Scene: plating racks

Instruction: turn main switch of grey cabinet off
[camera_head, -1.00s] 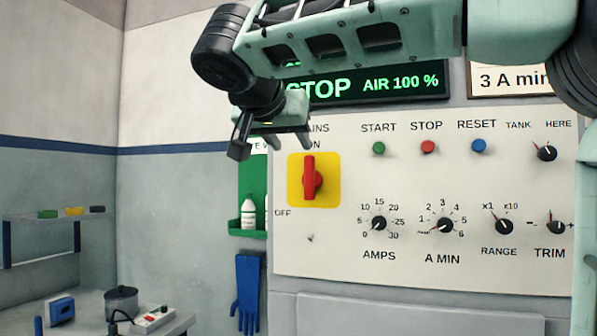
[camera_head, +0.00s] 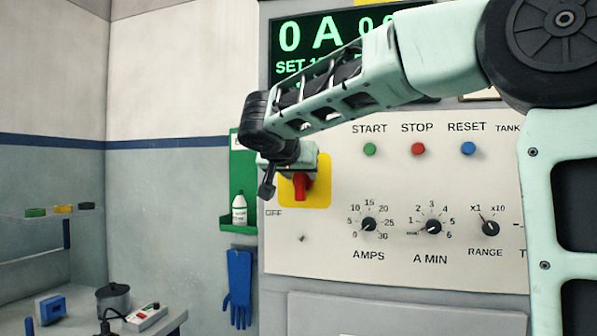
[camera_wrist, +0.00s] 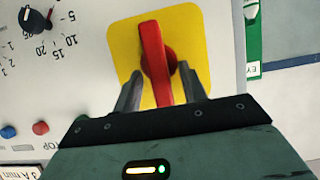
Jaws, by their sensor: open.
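The main switch is a red handle (camera_head: 302,187) on a yellow plate (camera_head: 321,195) at the left of the grey cabinet's panel (camera_head: 330,250). My gripper (camera_head: 300,170) is at the switch in the head view and hides the handle's upper part and the ON label. The handle's visible lower part looks upright. The OFF label (camera_head: 274,212) is at the plate's lower left. In the wrist view, the red handle (camera_wrist: 153,50) stands between the two open fingers of my gripper (camera_wrist: 159,77). I cannot tell whether either finger touches it.
Start (camera_head: 369,149), stop (camera_head: 418,149) and reset (camera_head: 468,148) buttons and several knobs are to the right. A green holder (camera_head: 238,228) with a white bottle (camera_head: 239,209) and blue gloves (camera_head: 240,285) hang to the left. A bench with small items stands lower left.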

